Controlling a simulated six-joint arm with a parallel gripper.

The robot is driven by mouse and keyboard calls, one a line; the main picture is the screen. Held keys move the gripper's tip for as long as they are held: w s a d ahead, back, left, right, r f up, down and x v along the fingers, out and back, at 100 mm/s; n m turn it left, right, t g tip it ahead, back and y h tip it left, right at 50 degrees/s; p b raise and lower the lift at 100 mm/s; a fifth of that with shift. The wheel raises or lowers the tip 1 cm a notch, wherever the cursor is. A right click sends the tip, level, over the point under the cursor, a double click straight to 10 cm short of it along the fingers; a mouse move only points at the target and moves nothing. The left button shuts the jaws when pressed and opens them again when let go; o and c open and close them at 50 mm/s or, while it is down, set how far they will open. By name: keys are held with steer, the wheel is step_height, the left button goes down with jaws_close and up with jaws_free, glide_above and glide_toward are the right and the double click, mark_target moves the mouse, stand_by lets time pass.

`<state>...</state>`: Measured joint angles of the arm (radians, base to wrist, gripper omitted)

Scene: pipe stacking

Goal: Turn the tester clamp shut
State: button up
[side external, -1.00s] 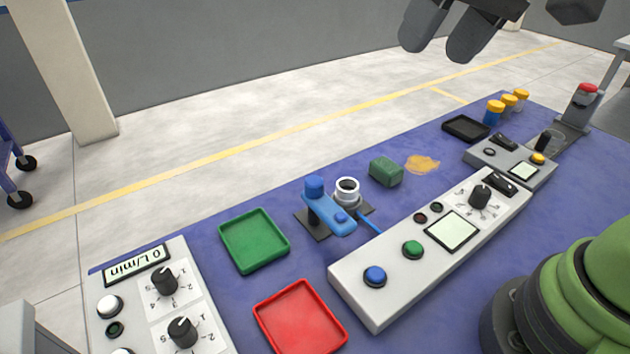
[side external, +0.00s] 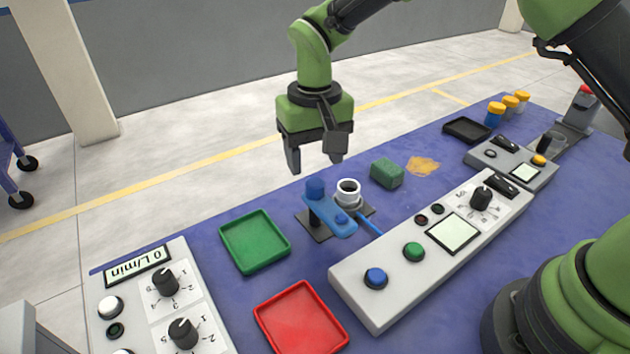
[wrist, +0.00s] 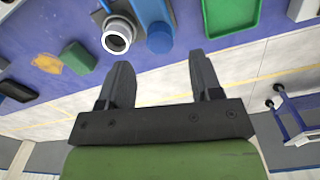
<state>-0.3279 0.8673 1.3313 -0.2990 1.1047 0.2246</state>
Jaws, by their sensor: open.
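The tester clamp (side external: 330,214) is a blue arm with a round blue knob on a dark base plate, near the middle of the table. A white ring-shaped pipe piece (side external: 348,191) stands upright beside the clamp arm. My gripper (side external: 315,168) is open and empty, pointing down above and slightly behind the clamp, apart from it. In the wrist view my gripper's fingers (wrist: 160,85) are spread. The clamp's blue knob (wrist: 160,38) is beyond them near the top, and the white pipe piece (wrist: 118,38) is just left of it.
A green tray (side external: 254,268) and a red tray (side external: 345,340) lie to the left and front. A long grey control box (side external: 345,285) stands close in front of the clamp. A green block (side external: 386,172) is right of the pipe piece. A flow panel (side external: 205,310) is at far left.

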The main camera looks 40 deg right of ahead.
mark_target(315, 182)
step_height(315, 182, down, 6)
steer(key=shift+r, duration=0.15)
jaws_close()
stand_by(0.3)
